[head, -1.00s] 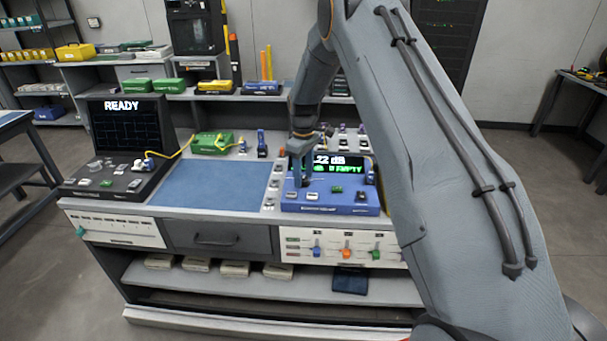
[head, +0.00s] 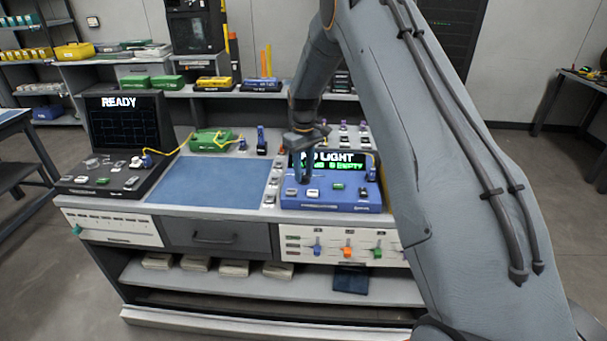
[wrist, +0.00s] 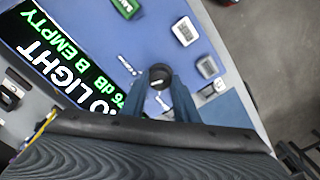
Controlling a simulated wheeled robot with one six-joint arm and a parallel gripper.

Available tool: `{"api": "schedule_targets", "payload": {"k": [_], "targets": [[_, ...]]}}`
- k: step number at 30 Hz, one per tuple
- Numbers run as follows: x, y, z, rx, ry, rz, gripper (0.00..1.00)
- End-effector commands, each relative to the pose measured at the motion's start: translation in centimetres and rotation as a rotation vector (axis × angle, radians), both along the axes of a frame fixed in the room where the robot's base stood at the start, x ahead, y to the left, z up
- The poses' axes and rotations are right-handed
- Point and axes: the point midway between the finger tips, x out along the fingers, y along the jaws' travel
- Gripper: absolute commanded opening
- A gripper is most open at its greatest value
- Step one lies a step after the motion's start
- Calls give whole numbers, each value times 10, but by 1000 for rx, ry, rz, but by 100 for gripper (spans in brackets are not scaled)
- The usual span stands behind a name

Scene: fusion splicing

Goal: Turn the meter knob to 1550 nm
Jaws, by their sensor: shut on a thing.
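The blue meter (head: 330,207) stands on the right part of the bench. Its screen (head: 345,161) reads "NO LIGHT" with a green "B EMPTY" line under it. My gripper (head: 302,178) reaches down onto the left part of the meter's face. In the wrist view the dark round knob (wrist: 160,77) sits between the two blue fingertips (wrist: 160,86), and they are shut on it. The meter's screen (wrist: 60,70) also shows there. In the head view the gripper hides the knob, and the knob's wavelength setting cannot be read.
Beside the knob on the meter are pale buttons (wrist: 185,30) and a green one (wrist: 125,7). A blue mat (head: 208,182) lies left of the meter. A splicer with a "READY" screen (head: 122,118) stands at the far left, joined by a yellow fibre to a green box (head: 210,140).

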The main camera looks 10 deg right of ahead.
Motion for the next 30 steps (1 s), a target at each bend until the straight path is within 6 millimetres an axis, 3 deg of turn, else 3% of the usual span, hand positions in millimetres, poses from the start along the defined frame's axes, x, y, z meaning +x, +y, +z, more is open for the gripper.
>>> {"api": "schedule_targets", "payload": {"k": [15,30], "targets": [[1,0,0,1,-2,-415,5],[1,0,1,0,-1,-557,5]]}}
